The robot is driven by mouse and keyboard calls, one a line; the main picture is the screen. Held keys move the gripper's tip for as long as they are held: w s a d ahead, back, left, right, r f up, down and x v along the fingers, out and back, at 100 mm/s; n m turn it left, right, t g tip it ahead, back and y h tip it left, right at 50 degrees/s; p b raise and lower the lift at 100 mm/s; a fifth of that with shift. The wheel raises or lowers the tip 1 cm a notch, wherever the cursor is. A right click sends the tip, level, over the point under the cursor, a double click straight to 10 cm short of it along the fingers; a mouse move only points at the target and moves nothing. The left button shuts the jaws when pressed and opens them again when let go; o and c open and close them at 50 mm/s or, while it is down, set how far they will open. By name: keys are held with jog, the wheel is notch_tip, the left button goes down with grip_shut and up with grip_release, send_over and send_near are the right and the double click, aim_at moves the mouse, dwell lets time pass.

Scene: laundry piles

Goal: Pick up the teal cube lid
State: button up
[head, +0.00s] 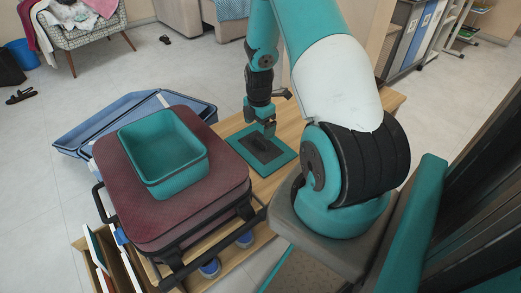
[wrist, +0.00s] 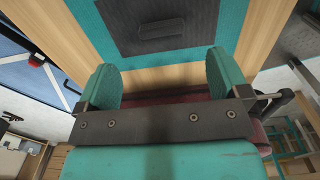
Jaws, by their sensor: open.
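The teal lid (head: 283,157) is a flat teal square with a dark panel in its middle. It lies on the wooden table (head: 271,187), beside the maroon suitcase. It also shows at the top of the wrist view (wrist: 152,49), partly cut off. My gripper (head: 265,131) points down over the far part of the lid in the head view. In the wrist view my gripper (wrist: 162,80) has its two teal fingers spread wide with nothing between them. I cannot tell the exact height between fingertips and lid.
An open teal bin (head: 165,150) stands on the maroon suitcase (head: 120,185) left of the lid. A clothes-covered chair (head: 85,35) stands at the far left. The floor between is mostly clear.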

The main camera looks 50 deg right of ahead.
aim_at(260, 141)
notch_tip(260, 141, down, 8)
jog(key=shift+s+d+r+b, duration=0.1)
jog(key=shift+r+b, duration=0.15)
jog(key=shift+b, duration=0.8)
jog(key=c, duration=1)
